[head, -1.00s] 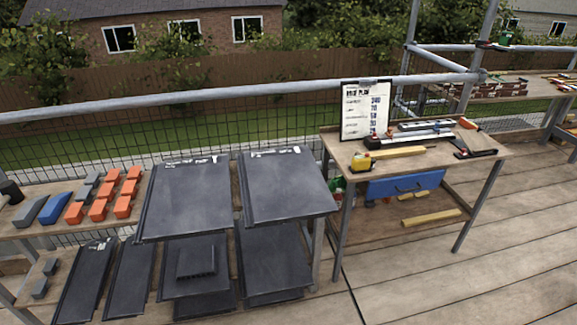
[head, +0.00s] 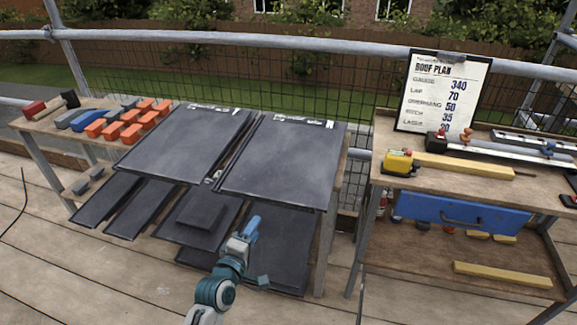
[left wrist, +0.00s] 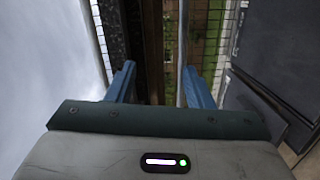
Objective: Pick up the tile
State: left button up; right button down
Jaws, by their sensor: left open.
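Two large dark grey tiles lie side by side on the top of the wooden stand, the left tile (head: 185,142) and the right tile (head: 283,160). More dark tiles lie on the shelf below, among them a narrow tile (head: 107,198) and a wide tile (head: 285,240). My left gripper (head: 252,226) is in front of the stand, below the right tile's near edge and apart from it. In the left wrist view its blue fingers (left wrist: 160,80) are spread with nothing between them. A dark slab (left wrist: 283,50) shows at the right there. My right gripper is out of view.
Orange blocks (head: 130,132) and blue-grey blocks sit on the stand's left. A workbench (head: 480,187) on the right holds a yellow tape measure (head: 398,162), a level and a roof plan board (head: 443,95). A rail (head: 300,42) and mesh run behind. Plank floor is open in front.

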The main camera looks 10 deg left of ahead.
pick_arm(q)
jog(key=n+t, duration=0.1)
send_near(268, 188)
jog(key=w, duration=0.2)
jog(key=w+f, duration=0.1)
jog(key=w, duration=0.1)
jog(key=shift+d, duration=0.2)
jog(key=shift+w+d+b, duration=0.1)
jog(key=shift+w+b, duration=0.05)
jog(key=shift+w, duration=1.3)
jog(key=shift+w+d+b, duration=0.15)
jog(key=shift+w, duration=1.35)
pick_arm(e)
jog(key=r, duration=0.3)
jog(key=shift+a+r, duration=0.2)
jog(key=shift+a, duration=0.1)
pick_arm(q)
jog(key=shift+c, duration=0.5)
jog(key=shift+f, duration=0.1)
grip_shut()
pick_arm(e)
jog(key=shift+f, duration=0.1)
